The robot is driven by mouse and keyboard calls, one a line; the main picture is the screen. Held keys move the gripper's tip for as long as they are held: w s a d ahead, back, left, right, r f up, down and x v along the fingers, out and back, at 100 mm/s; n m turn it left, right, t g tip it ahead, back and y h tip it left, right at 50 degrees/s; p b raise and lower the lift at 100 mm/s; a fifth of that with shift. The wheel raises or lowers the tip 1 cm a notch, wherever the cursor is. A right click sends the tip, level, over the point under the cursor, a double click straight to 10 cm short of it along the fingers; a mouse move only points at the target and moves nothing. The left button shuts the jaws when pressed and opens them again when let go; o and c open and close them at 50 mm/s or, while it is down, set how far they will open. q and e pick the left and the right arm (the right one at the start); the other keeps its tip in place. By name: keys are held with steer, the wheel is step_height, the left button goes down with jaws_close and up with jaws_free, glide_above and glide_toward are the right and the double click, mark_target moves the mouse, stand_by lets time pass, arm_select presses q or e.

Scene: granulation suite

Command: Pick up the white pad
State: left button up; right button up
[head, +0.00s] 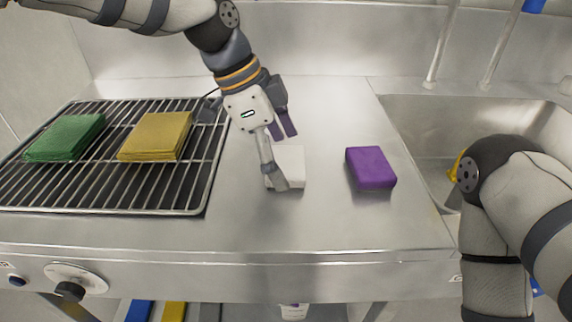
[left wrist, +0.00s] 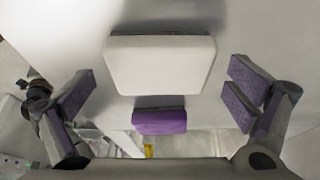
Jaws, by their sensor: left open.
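The white pad (head: 291,164) lies flat on the steel worktop, partly hidden behind a finger of my left gripper (head: 280,158) in the head view. My left gripper is open just above it. In the left wrist view the white pad (left wrist: 160,63) shows ahead, between and beyond the two spread fingers of my left gripper (left wrist: 160,100), and nothing is held. My right arm shows at the right of the head view, but its gripper is out of sight.
A purple pad (head: 371,168) lies right of the white pad; it also shows in the left wrist view (left wrist: 160,122). A green cloth stack (head: 65,138) and a yellow one (head: 155,136) rest on a wire rack (head: 110,204) at left. A sink (head: 410,125) is at right.

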mark_target(283, 160)
arm_select(q)
steer(key=c, duration=1.3)
step_height(283, 160, up, 10)
steer(key=shift+r, duration=0.1)
steer(key=o, duration=0.6)
steer(key=c, duration=0.4)
